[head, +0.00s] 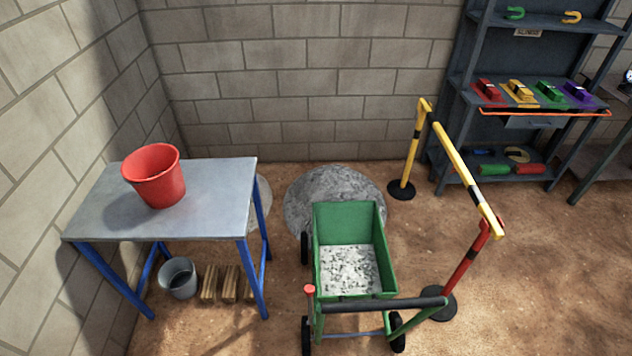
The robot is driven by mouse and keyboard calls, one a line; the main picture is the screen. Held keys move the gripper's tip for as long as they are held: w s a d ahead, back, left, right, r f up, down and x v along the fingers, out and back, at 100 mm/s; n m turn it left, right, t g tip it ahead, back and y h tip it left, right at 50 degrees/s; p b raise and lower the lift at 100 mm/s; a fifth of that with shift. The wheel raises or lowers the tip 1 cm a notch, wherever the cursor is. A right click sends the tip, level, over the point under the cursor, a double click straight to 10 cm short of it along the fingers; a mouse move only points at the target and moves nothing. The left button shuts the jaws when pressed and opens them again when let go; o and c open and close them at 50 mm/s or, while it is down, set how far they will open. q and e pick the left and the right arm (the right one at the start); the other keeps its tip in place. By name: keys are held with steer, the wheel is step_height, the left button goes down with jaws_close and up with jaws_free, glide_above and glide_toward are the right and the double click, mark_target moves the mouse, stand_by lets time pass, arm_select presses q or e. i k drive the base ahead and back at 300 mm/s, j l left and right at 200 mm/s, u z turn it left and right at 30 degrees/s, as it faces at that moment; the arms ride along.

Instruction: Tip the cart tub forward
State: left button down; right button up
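The green cart tub (387,262) stands level in the lower middle of the head view, with grey-white crushed stone (348,270) lying in its bottom. The cart has dark wheels and a black handle bar (380,305) across its near end. A red-knobbed lever (310,290) stands upright at the cart's near left corner. Neither of my grippers shows in this view.
A grey pile (310,190) lies just beyond the tub. A yellow-and-black barrier (465,175) on posts stands close on the right. A metal table (220,190) with a red bucket (155,180) is left. A shelf rack (530,115) stands back right.

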mark_target(353, 262)
steer(key=j+z, duration=0.5)
steer(key=k+j+z, duration=0.1)
steer(key=j+z, duration=0.4)
